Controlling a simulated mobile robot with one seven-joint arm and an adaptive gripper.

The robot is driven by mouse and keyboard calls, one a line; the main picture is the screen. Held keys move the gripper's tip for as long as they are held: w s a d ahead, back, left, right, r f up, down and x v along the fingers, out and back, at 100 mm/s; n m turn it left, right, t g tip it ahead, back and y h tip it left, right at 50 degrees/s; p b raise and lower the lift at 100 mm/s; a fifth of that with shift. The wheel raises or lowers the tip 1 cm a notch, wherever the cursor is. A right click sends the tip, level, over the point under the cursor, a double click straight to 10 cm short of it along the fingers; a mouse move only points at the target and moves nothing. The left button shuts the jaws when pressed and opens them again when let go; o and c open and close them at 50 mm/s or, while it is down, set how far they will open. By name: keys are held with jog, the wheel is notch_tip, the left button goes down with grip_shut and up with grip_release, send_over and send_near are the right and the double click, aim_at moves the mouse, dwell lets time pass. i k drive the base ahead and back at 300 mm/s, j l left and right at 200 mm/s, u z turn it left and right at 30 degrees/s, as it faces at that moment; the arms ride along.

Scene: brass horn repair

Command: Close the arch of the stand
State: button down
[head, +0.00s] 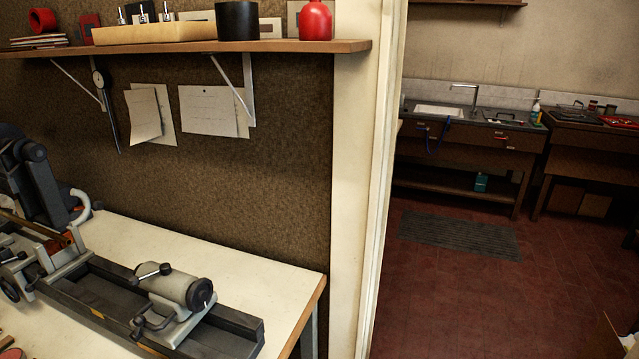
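A pale grey curved piece (81,205) shows at the left, behind the bench lathe bed; it may be the arch, standing raised, but I cannot tell how it is joined. Below it, a grey metal support (62,268) sits on the dark lathe bed (105,292), and a brass-coloured length (25,224) runs towards it from the left edge. A dark jointed body (40,180) stands beside the curved piece, cut by the left edge; I cannot tell what it is. I make out no gripper fingertips.
A grey tailstock (178,290) stands on the bed's near right end. The white bench top (235,270) is clear behind it. A shelf (200,47) with several items hangs above. A doorway at right shows a sink counter (470,120) and open red floor (440,290).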

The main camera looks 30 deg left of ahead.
aim_at(97, 206)
jog(key=i+u, duration=0.15)
jog(key=u, duration=0.25)
jog(key=i+u, duration=0.2)
jog(key=u, duration=0.2)
jog(key=i+u, duration=0.15)
jog(key=u, duration=0.25)
